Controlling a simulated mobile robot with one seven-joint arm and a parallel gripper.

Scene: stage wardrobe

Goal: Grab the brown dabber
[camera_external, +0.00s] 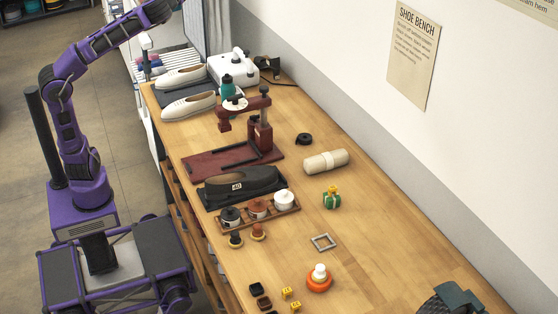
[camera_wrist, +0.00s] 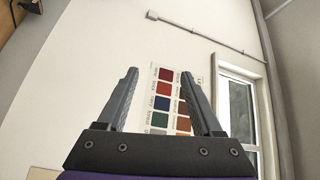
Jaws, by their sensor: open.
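The brown dabber (camera_external: 258,232) stands on the wooden bench, in front of a wooden rack (camera_external: 298,208) of polish tins. A darker dabber (camera_external: 235,240) stands just left of it. My gripper (camera_wrist: 160,80) shows in the wrist view, its two fingers apart with nothing between them. It faces a wall with a colour chart (camera_wrist: 165,100), and no dabber shows in that view. In the external view my arm rises at the upper left and its end is cut off by the top edge, far from the dabbers.
The rack holds a black tin (camera_external: 231,217), a brown tin (camera_external: 257,208) and a white tin (camera_external: 284,201). Behind it lies a dark shoe form (camera_external: 240,185). Small blocks (camera_external: 262,302) lie in front.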

